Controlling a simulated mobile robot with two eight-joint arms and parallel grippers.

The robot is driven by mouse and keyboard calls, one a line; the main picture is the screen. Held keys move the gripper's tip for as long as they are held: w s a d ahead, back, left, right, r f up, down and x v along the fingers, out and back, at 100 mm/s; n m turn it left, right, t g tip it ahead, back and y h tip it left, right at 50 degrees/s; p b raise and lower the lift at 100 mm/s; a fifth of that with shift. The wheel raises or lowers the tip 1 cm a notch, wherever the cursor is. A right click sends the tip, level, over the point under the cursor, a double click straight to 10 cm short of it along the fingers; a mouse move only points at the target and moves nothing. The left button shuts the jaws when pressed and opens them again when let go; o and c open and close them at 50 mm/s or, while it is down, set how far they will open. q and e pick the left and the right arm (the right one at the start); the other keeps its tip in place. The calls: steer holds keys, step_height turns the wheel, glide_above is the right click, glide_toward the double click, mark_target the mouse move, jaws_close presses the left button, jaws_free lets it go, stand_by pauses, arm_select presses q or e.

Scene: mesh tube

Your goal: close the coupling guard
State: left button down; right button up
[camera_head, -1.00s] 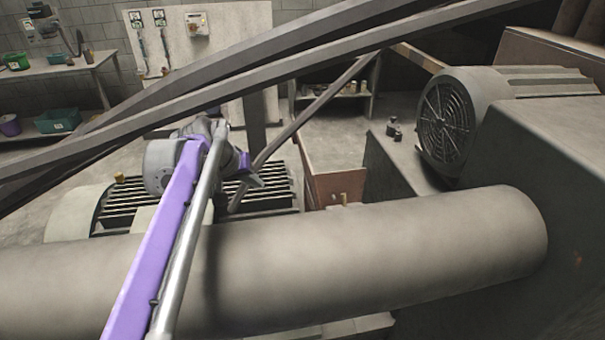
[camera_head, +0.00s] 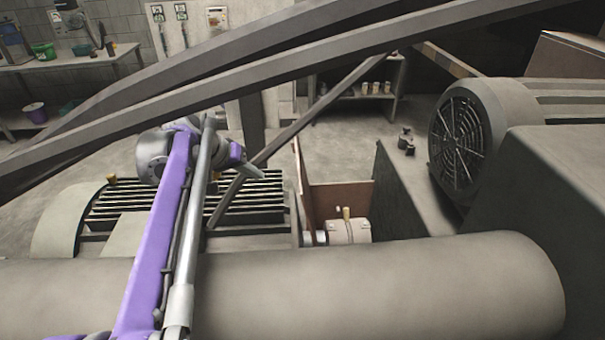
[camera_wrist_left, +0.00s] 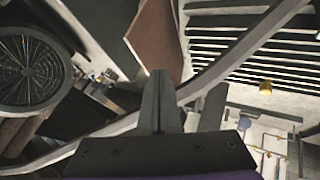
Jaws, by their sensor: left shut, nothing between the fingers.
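The likely coupling guard is a reddish-brown panel (camera_head: 345,199) that stands raised in the gap between the slatted motor and the grey block. In the left wrist view a brown panel (camera_wrist_left: 155,38) shows just beyond my fingertips. A pale bearing housing (camera_head: 346,231) and a short shiny shaft (camera_head: 316,238) show below the panel in the head view; the pipe hides what lies lower. My left gripper (camera_head: 255,172) is shut and empty, to the left of the panel and above the slatted motor. It appears apart from the panel. My right gripper is out of view.
A thick grey pipe (camera_head: 380,285) crosses the front. Dark slanted beams (camera_head: 300,70) cross above my left arm. The slatted motor (camera_head: 250,205) lies left, and a round fan grille (camera_head: 460,140) stands right. Open floor shows behind.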

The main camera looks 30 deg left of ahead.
mark_target(301, 181)
arm_select(q)
steer(key=w+d+f, duration=0.5)
steer(key=w+f, duration=0.1)
steer(key=w, duration=0.1)
steer(key=shift+w+f, duration=0.25)
steer(key=shift+f, duration=0.1)
steer(key=shift+d, duration=0.2)
